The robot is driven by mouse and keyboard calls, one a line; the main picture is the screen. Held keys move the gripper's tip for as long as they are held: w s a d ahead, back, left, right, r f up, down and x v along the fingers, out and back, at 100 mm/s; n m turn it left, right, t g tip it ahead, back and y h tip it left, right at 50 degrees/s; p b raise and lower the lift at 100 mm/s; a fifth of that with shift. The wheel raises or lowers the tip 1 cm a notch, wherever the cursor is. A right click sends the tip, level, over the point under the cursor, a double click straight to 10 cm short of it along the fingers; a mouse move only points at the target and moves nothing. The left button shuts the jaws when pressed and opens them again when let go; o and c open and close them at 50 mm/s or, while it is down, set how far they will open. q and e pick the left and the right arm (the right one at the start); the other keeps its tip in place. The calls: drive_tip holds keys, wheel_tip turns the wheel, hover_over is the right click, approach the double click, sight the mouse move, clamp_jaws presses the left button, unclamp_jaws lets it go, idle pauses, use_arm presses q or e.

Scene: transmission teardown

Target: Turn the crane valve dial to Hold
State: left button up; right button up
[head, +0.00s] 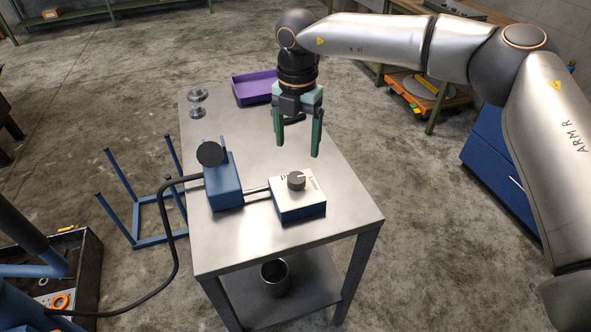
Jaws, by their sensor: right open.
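The crane valve dial (296,181) is a dark grey round knob on top of a white-faced box with blue sides (298,205), on the metal table. The lettering on the face is partly hidden and too small to read, so I cannot tell the dial's setting. My right gripper (298,150) has green fingers pointing down, open and empty. It hangs above the table, just behind the dial in the picture and apart from it. My left gripper does not show.
A blue unit with a black round knob (210,153) stands left of the dial box, joined by a rod, with a black hose running left. A purple tray (254,87) and metal spool-like parts (197,103) are at the table's back. The table's front right (345,205) is clear.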

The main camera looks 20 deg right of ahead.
sight(297, 177)
wheel_tip(297, 177, down, 10)
drive_tip(key=shift+r, duration=0.15)
drive_tip(key=shift+c, duration=0.2)
clamp_jaws()
idle(0.5)
